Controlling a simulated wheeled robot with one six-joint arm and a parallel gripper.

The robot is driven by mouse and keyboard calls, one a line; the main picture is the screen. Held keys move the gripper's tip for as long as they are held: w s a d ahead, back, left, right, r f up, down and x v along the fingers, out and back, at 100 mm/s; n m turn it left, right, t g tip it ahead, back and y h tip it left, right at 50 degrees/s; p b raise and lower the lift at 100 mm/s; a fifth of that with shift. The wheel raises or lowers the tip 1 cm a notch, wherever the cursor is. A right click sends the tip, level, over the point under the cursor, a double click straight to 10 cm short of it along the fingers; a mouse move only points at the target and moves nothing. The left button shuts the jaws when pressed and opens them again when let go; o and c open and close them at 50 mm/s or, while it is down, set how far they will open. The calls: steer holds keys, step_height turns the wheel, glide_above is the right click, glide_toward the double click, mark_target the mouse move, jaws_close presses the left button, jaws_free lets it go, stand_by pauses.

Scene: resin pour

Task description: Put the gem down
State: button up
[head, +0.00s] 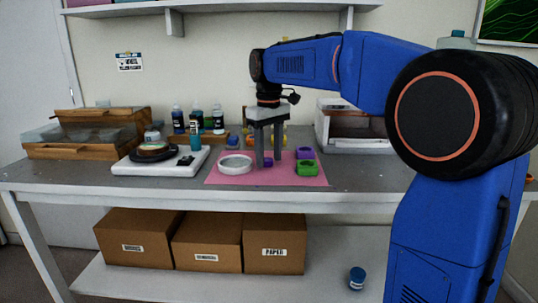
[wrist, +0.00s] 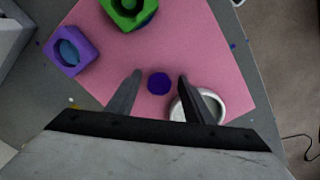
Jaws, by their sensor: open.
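The gem (wrist: 158,83) is a small dark purple, many-sided piece, seen between my fingertips in the wrist view. In the head view it is a small purple patch (head: 267,162), partly hidden by my fingers, and appears to rest on the pink mat (head: 222,180). My gripper (head: 268,160) points straight down over the mat. In the wrist view my gripper (wrist: 160,75) is open, with a gap between each finger and the gem.
A white round dish (head: 235,168) sits left of my gripper. A purple mold (head: 305,152) with blue inside (wrist: 69,50) and a green mold (head: 307,170) sit right. A white scale (head: 135,166), several bottles (head: 196,125) and a white box (head: 350,128) stand farther out. The front mat is clear.

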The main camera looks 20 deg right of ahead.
step_height(320, 180, up, 11)
steer(key=shift+o, duration=0.5)
steer(key=shift+a+r, duration=0.1)
steer(key=shift+r, duration=0.4)
steer(key=n+h, duration=0.4)
steer(key=n, duration=0.4)
glide_toward(268, 160)
step_height(268, 160, up, 3)
steer(key=s+a, duration=0.2)
steer(key=s, duration=0.1)
steer(key=s+a+r+n+t+h, duration=0.15)
steer(key=a+n+t+h, duration=0.35)
steer(key=n, duration=0.5)
steer(key=shift+g+y, duration=0.6)
steer(key=x, duration=1)
steer(key=a+f+x, duration=0.1)
steer(key=x, duration=0.5)
steer(key=shift+s+f, duration=0.1)
steer(key=shift+s, duration=0.1)
steer(key=c, duration=1.2)
